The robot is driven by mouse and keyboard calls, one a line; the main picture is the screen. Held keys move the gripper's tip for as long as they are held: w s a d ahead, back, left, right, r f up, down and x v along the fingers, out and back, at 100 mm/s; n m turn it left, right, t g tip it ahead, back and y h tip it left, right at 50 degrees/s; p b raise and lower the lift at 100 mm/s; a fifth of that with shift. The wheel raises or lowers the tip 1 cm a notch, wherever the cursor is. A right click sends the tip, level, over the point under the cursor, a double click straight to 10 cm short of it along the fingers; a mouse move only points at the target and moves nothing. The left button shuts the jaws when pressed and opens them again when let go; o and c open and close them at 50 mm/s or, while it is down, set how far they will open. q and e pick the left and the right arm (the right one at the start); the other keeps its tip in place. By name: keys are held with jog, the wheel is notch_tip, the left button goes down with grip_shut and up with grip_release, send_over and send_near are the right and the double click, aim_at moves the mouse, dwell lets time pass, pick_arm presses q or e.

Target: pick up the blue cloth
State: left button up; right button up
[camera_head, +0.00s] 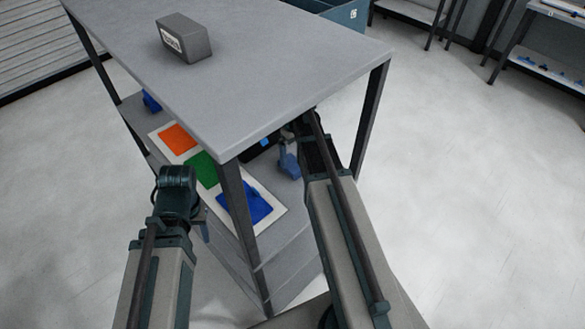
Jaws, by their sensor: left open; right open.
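The blue cloth (250,203) lies flat on the near end of a white board (268,225) on the shelf under the tabletop. A green cloth (202,170) and an orange cloth (179,138) lie on the same board, farther back. My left gripper (202,220) is open, left of the blue cloth and mostly hidden behind its own wrist. My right gripper (289,160) is open under the tabletop, beyond and right of the blue cloth and apart from it. A table leg crosses in front of part of the blue cloth.
The grey tabletop (240,75) overhangs the shelf, with dark legs at its corners. A grey box (184,38) with a label stands on top. A blue item (151,101) sits at the shelf's far end. The floor (460,200) to the right is clear.

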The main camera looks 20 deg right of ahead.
aim_at(295, 165)
notch_tip(295, 165, down, 5)
jog(key=b, duration=0.4)
jog(key=shift+s+a+f+b, duration=0.1)
jog(key=shift+b, duration=0.3)
jog(key=shift+c, duration=0.4)
jog(key=c, duration=1.1)
notch_tip(295, 165, up, 2)
jog(key=shift+r+p, duration=0.1)
jog(key=shift+p, duration=0.95)
notch_tip(295, 165, up, 2)
jog(key=shift+p, duration=1.05)
jog(key=s+a, duration=0.1)
jog(key=a, duration=0.4)
jog(key=s+a, duration=0.2)
jog(key=a, duration=0.3)
jog(key=s+a+r+p, duration=0.1)
jog(key=s+a, duration=0.1)
jog(key=a, duration=0.3)
jog(key=shift+s, duration=0.2)
